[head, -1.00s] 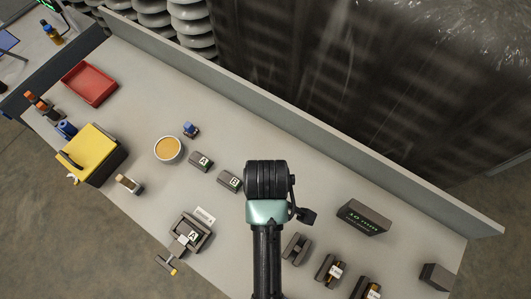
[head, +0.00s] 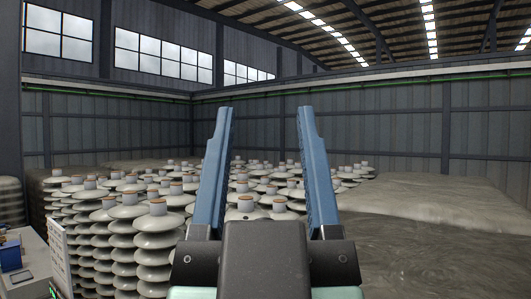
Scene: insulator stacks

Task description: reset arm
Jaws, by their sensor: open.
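My gripper (head: 266,125) is raised in the middle of the head view, pointing up and away. Its two blue fingers stand wide apart with nothing between them. The dark gripper body shows below the fingers at the bottom edge. Through the gap I see insulator stacks and the far wall.
Many grey insulator stacks (head: 125,235) stand behind and left of my gripper. A large sheet-covered pile (head: 440,215) fills the right. A corner of a bench (head: 28,285) with a blue item (head: 10,256) shows at the lower left. Corrugated walls (head: 400,125) close the hall.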

